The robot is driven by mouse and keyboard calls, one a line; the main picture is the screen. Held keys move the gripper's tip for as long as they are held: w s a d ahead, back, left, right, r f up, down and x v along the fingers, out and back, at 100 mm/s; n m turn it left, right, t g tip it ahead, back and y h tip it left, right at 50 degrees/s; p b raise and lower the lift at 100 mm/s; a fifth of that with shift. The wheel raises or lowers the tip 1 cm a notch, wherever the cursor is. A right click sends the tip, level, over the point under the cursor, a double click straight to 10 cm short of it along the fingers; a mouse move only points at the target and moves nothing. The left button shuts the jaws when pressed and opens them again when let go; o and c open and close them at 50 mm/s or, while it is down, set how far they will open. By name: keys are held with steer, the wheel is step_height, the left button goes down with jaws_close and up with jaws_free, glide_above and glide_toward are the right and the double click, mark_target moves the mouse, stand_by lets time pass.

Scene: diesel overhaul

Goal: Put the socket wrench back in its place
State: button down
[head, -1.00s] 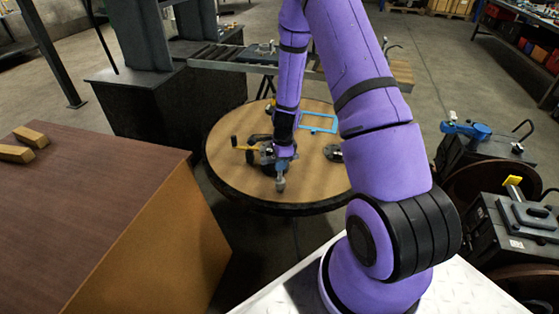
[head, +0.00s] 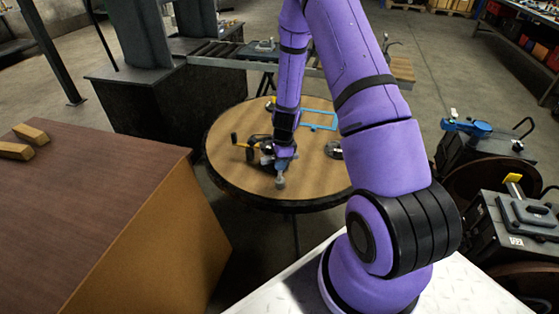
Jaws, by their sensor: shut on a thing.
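My gripper (head: 281,165) is over the near part of a round wooden table (head: 235,180), at the end of my purple arm. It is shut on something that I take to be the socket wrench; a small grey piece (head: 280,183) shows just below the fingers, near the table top. The arm hides most of the held thing. A blue rectangular outline (head: 319,121) lies on the table behind and to the right of my gripper, and looks empty where it shows.
A dark round part (head: 333,150) lies to the right. A brown cabinet (head: 95,190) stands at the left. The table's front is clear.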

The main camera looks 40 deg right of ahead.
steer(key=shift+f, duration=0.45)
steer(key=shift+c, duration=1.9)
jaws_free()
steer(key=shift+r, duration=4.45)
